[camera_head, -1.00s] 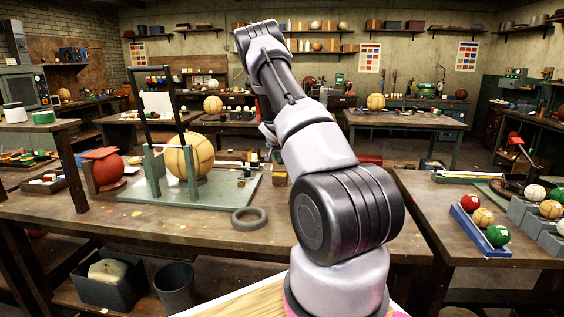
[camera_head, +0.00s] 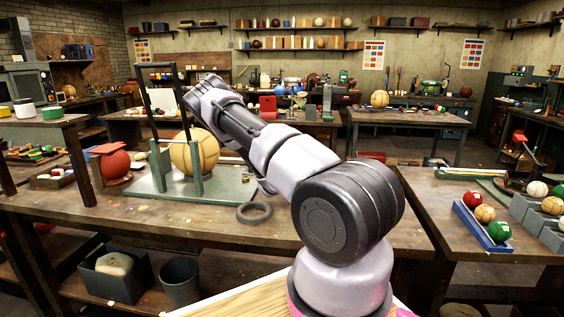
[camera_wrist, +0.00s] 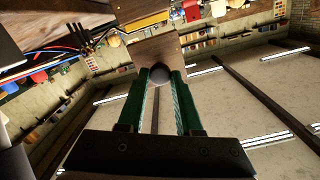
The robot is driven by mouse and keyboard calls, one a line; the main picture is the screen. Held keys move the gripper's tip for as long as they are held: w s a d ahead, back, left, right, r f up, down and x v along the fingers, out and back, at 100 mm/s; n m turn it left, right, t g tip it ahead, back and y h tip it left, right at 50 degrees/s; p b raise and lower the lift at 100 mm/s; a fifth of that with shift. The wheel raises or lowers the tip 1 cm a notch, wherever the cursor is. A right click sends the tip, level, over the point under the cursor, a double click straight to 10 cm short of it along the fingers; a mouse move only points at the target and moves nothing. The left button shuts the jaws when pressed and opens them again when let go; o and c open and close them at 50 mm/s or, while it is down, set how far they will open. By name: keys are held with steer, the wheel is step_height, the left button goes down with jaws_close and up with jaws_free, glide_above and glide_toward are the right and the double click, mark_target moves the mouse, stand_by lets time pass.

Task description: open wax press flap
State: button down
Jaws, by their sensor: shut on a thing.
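My arm reaches left over the bench in the head view; my gripper is hidden there. In the wrist view, the green-lined fingers of my gripper (camera_wrist: 161,80) are closed around a small grey rounded piece (camera_wrist: 160,73). A brown board (camera_wrist: 158,48) shows just beyond the fingertips; I cannot tell whether it is the flap or joined to the piece. In the head view, a green stand (camera_head: 150,188) on the bench carries upright posts, a raised black frame (camera_head: 142,100) and a tan ball (camera_head: 187,158). No part is clearly identifiable as the wax press flap.
A red ball (camera_head: 115,164) sits left of the stand, and a dark ring (camera_head: 253,213) lies in front on the bench (camera_head: 180,225). A right bench holds a blue rack (camera_head: 480,225) with several balls. Bins (camera_head: 180,282) stand below. The bench's front middle is clear.

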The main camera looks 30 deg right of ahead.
steer(key=shift+s+a+f+t+h, duration=0.1)
steer(key=shift+a+f+t+h, duration=0.05)
steer(key=shift+f+t+h, duration=0.2)
stand_by(0.3)
steer(key=c, duration=0.6)
jaws_free()
steer(key=shift+r, duration=0.15)
step_height(320, 180, up, 10)
steer(key=shift+f, duration=0.15)
